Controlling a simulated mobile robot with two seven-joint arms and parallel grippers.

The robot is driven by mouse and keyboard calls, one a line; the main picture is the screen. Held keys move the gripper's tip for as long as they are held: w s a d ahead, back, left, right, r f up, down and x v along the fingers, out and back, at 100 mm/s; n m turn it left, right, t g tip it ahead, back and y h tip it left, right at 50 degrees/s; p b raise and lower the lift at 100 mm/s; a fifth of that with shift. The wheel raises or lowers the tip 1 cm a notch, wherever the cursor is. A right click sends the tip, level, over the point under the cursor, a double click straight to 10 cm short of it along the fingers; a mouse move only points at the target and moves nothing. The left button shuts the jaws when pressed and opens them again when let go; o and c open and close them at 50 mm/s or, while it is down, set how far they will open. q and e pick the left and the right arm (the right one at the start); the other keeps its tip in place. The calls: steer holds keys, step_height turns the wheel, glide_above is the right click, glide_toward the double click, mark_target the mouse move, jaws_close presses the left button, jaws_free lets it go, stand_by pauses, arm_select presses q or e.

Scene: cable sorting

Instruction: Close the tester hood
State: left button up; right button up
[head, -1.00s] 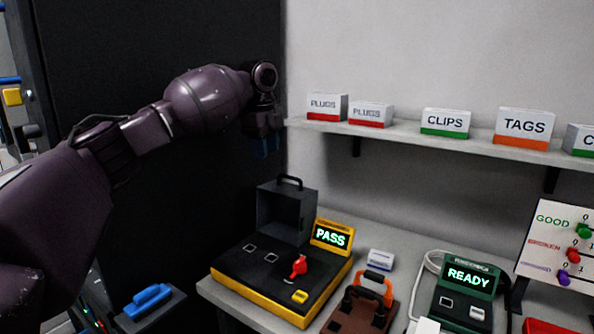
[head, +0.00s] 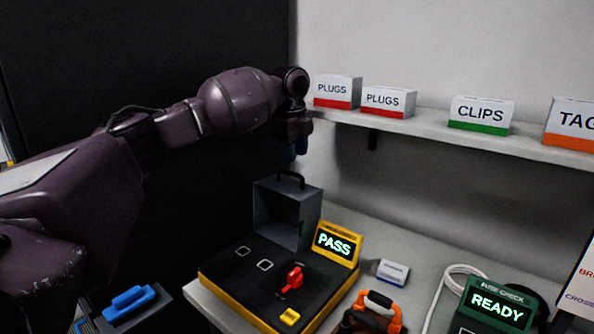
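The yellow-edged black tester (head: 222,282) stands on the bench in the lower middle of the head view. Its grey hood (head: 276,222) is raised at the back, with its hollow side facing forward and a black handle (head: 291,179) on top. The tester's screen (head: 334,243) reads PASS, and a red knob (head: 293,278) sits on its deck. My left gripper (head: 294,150) hangs fingers down above the hood handle in the picture, apart from it. My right gripper is not in view.
A shelf (head: 440,128) with labelled boxes runs along the wall at right. A small white box (head: 392,272), an orange-handled tool (head: 381,304) and a green READY device (head: 497,304) lie right of the tester. A blue-handled object (head: 131,301) is at lower left.

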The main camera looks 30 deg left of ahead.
arm_select(q)
steer(key=shift+w+f, duration=0.15)
steer(key=shift+f, duration=1.2)
steer(key=shift+w+f, duration=0.15)
steer(key=shift+f, duration=1.15)
jaws_close()
